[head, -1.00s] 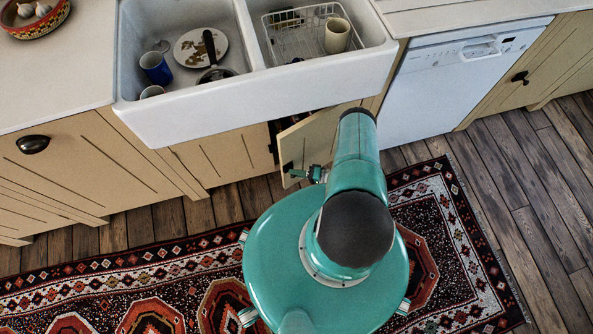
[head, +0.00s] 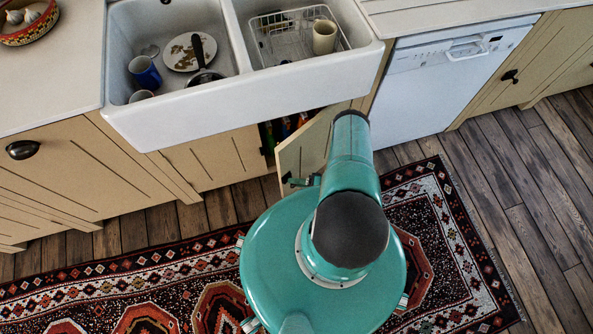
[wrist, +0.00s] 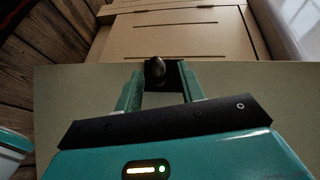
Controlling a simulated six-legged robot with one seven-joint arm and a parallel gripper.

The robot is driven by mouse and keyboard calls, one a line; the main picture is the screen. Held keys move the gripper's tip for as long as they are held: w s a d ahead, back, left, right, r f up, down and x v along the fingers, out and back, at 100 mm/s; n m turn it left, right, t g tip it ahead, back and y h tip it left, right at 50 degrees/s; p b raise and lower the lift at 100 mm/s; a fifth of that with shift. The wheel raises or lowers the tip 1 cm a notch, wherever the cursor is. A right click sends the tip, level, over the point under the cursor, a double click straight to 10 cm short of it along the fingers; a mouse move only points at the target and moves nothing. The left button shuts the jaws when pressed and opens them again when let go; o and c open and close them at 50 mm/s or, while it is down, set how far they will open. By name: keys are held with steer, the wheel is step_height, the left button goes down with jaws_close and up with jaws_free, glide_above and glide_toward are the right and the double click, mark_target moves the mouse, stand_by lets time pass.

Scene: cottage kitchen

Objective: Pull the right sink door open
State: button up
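The right sink door (head: 302,148) is a beige panel under the white double sink. It stands partly open, its left edge swung out from the cabinet. Part of it is hidden behind my arm. My gripper (head: 304,181) is low at the door's outer face, by its black handle (head: 287,179). In the wrist view the two green fingers of my gripper (wrist: 161,82) lie on either side of the dark handle knob (wrist: 155,70) and appear closed on it. The exact contact is hard to see.
The left sink door (head: 215,160) is shut. Colourful items (head: 286,128) show inside the dark opening. A white dishwasher (head: 450,75) stands to the right. A patterned rug (head: 130,285) lies on the wooden floor beneath me. Dishes and a wire rack are in the sink (head: 250,98).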

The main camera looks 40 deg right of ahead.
steer(key=v, duration=1.3)
steer(key=shift+s+d, duration=0.25)
steer(key=shift+s, duration=0.05)
